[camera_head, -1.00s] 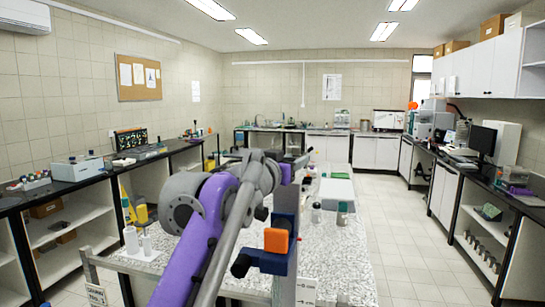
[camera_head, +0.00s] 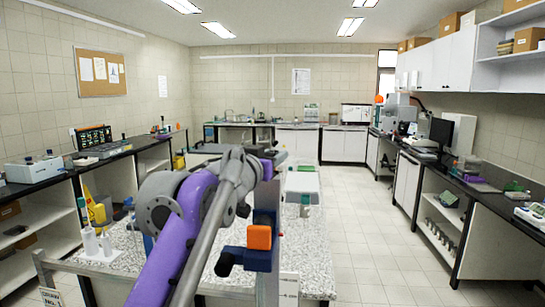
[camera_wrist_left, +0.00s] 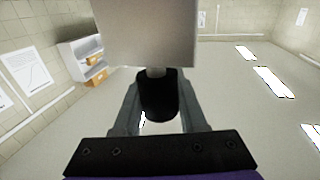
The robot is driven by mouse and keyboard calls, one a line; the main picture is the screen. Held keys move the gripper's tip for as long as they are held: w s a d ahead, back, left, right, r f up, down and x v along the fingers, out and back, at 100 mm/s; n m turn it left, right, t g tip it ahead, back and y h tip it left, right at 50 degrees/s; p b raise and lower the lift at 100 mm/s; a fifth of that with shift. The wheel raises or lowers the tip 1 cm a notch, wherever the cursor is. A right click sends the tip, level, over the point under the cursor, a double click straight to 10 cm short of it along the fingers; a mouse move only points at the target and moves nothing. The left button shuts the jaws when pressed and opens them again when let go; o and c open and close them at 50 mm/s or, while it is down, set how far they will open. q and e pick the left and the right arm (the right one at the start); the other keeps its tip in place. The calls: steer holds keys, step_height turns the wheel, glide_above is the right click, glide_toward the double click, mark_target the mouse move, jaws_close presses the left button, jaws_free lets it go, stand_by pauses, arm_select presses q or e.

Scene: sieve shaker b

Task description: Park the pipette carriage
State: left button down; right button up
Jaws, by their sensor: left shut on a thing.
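A pale grey block (camera_wrist_left: 147,30) sits against the knob's far end. My right gripper is not in view.
Side counters line both walls.

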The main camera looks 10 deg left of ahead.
arm_select(q)
steer(key=shift+d+r, duration=0.1)
steer(key=shift+d, duration=0.05)
steer(key=c, duration=0.8)
jaws_free()
steer(key=o, duration=0.3)
steer(key=shift+d, duration=0.2)
steer(key=shift+o, duration=0.2)
steer(key=shift+a, duration=0.1)
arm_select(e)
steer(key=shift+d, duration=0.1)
arm_select(q)
steer(key=b+v, duration=0.2)
steer(key=v, duration=0.8)
steer(key=shift+s+a+b, duration=0.15)
steer(key=shift+s+b, duration=0.2)
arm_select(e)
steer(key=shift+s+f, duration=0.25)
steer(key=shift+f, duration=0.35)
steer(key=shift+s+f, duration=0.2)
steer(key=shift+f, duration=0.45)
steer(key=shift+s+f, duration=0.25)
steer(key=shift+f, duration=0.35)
